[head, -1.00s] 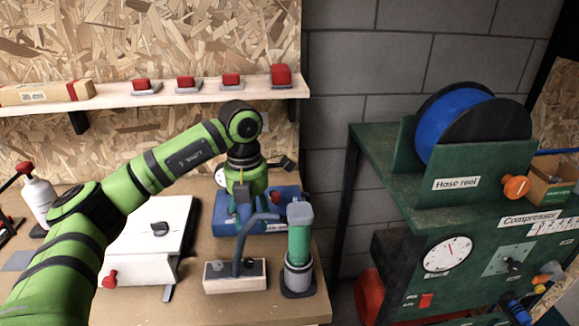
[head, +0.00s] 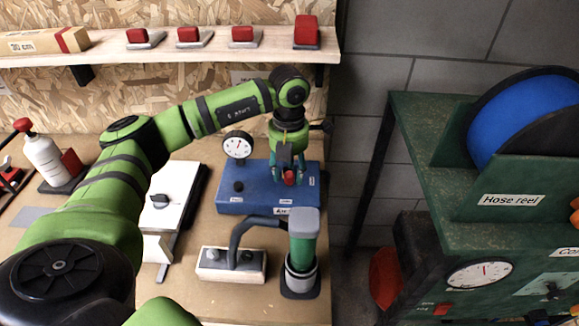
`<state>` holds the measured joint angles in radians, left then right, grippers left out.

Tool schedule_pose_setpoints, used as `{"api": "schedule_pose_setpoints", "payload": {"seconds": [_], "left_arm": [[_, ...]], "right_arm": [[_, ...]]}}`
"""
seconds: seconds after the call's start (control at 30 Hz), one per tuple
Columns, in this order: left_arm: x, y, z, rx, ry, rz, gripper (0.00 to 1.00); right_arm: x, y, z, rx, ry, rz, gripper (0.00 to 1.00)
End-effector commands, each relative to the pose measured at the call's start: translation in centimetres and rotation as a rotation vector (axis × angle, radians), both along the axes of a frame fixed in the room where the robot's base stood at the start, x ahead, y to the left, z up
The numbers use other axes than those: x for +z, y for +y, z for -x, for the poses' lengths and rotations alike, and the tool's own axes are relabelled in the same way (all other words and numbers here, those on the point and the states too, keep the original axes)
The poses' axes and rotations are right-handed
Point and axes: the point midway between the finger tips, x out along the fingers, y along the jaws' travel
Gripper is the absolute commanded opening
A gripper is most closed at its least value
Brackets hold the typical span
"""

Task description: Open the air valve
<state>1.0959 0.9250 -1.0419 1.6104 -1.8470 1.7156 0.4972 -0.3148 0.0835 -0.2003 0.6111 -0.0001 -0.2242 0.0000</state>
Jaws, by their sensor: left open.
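A blue box (head: 235,203) stands on the bench with small white labels, a round gauge (head: 238,145) at its back left and a black knob (head: 238,186). A small red knob (head: 290,179) shows at the box's right part. My left gripper (head: 288,175) points down over that part, its fingers open on either side of the red knob. I cannot tell whether the fingers touch it. The gripper and wrist hide the back right of the box. My right gripper is not in view.
A white case (head: 180,190) stands left. A shelf (head: 200,52) with red buttons runs above. The green compressor stand (head: 440,220) is right, beyond a gap.

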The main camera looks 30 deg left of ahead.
Motion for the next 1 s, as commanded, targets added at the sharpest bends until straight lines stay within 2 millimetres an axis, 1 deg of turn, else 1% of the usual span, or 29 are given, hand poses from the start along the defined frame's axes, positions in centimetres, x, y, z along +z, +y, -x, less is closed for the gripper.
{"api": "schedule_pose_setpoints", "payload": {"seconds": [0.03,0.13,0.27,0.37,0.4,0.47,0.5,0.53,0.7,0.77,0.9,1.0], "left_arm": [[-0.4,0.0,0.1,0.0,0.003,0.0,0.48],[-0.9,0.0,0.0,-0.001,0.001,0.0,0.48],[-1.2,0.0,0.0,-0.001,0.001,0.0,0.48],[-1.2,0.0,0.0,-0.001,0.0,0.0,0.48],[-1.1,0.0,0.0,-0.001,0.0,0.0,0.44],[-1.1,0.0,0.0,-0.001,0.0,0.0,0.2],[-1.1,0.0,0.0,-0.001,0.0,0.0,0.04],[-1.1,0.0,0.0,-0.001,0.0,0.0,0.0],[-1.2,0.0,0.0,-0.004,0.0,0.0,0.0],[-1.4,0.1,0.1,-0.023,-0.001,0.0,0.0],[-1.5,0.4,0.3,-0.116,-0.002,0.0,0.0],[-1.3,0.5,0.4,-0.155,-0.001,0.001,0.0]], "right_arm": [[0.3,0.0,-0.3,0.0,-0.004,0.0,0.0],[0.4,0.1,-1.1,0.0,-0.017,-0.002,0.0],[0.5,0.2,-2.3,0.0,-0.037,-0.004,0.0],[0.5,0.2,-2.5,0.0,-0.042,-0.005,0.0],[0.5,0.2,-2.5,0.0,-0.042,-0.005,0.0],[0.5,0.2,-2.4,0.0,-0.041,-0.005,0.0],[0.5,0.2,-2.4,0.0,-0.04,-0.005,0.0],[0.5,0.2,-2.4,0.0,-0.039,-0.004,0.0],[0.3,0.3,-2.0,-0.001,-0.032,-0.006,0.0],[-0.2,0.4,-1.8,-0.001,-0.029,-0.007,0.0],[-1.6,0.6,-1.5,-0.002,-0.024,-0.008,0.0],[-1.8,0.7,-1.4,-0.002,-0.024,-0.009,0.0]]}}
